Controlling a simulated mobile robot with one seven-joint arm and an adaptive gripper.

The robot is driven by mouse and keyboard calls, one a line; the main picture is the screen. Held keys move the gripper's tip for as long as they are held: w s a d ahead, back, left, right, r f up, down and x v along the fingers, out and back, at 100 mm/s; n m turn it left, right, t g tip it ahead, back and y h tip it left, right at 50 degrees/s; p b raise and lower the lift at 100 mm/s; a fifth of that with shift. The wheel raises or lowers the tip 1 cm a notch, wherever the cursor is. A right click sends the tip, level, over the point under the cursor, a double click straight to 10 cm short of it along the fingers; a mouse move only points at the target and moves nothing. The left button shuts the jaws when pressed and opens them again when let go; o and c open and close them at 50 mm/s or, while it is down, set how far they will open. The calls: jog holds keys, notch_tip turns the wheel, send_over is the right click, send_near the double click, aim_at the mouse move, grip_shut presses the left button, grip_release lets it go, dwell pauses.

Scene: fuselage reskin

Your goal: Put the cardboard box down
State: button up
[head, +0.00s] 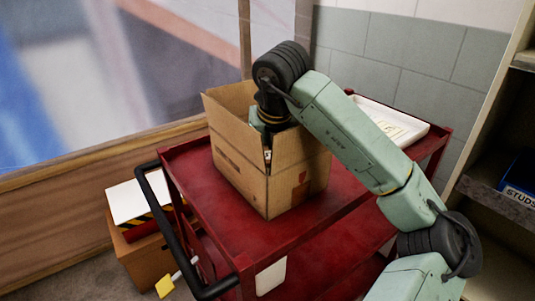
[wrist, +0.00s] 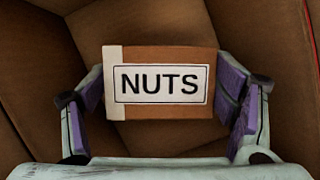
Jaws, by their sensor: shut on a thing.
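A small brown cardboard box with a white NUTS label (wrist: 160,84) is between the purple-padded fingers of my gripper (wrist: 163,100), which is shut on it. Brown cardboard walls surround it in the wrist view. In the head view, my arm reaches down into a larger open cardboard carton (head: 240,172), and the carton's walls hide my fingers and the small box. The carton stands upright on the top shelf of a red cart (head: 190,165). I cannot tell whether the small box touches the carton's floor.
A white tray (head: 392,122) lies on the cart's far right, behind my arm. The cart has a black handle (head: 172,235) at its left. Shelves with a blue STUDS bin (head: 519,180) are at right.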

jog(key=shift+f, duration=0.1)
jog(key=o, duration=1.5)
jog(key=shift+c, duration=0.2)
jog(key=b+v, duration=0.1)
jog(key=v, duration=1.1)
jog(key=shift+o, duration=0.3)
jog(key=shift+s, duration=0.1)
